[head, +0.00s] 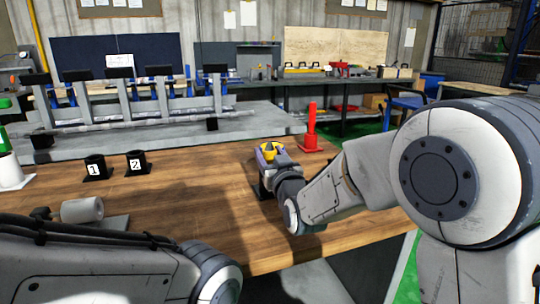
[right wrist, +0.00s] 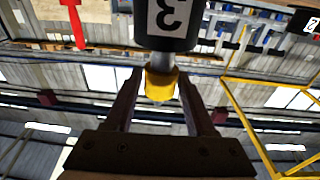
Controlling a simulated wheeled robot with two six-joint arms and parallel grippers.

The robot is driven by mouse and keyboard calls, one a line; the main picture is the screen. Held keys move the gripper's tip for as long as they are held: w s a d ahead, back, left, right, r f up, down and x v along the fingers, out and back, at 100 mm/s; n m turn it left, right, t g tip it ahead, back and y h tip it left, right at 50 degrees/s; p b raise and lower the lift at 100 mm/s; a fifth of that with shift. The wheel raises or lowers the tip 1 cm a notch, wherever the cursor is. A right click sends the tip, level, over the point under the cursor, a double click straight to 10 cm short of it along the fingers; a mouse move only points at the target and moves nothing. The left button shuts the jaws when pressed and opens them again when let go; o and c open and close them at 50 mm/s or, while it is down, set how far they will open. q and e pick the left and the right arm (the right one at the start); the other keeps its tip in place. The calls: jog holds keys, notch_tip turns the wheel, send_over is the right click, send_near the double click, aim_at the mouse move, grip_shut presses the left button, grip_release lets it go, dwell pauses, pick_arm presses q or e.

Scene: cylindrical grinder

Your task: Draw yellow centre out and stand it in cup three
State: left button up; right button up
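The yellow centre (right wrist: 160,84) shows in the right wrist view, which is upside down. Its grey shaft runs to the mouth of the black cup three (right wrist: 167,22), whose number is inverted; how deep the shaft goes is hidden. My right gripper (right wrist: 163,75) has its fingers on either side of the yellow head, with narrow gaps showing. In the head view my right gripper (head: 268,153) is over the table with the yellow centre (head: 269,148) at its fingers. Cup three is mostly hidden there. My left gripper is out of the head view.
Black cups one (head: 95,168) and two (head: 137,162) stand on the wooden table (head: 200,195) to the left. A red post (head: 311,128) stands behind my right gripper. A white cylinder (head: 82,210) lies front left. The grey grinder bed (head: 180,140) is behind.

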jog(key=shift+o, duration=0.9)
jog(key=shift+f, duration=0.1)
notch_tip(320, 180, up, 5)
jog(key=shift+f+p, duration=0.1)
jog(key=shift+p, duration=0.55)
jog(key=s+d+r+p, duration=0.1)
jog(key=s+d+r, duration=0.5)
jog(key=d, duration=0.4)
jog(key=shift+r, duration=0.2)
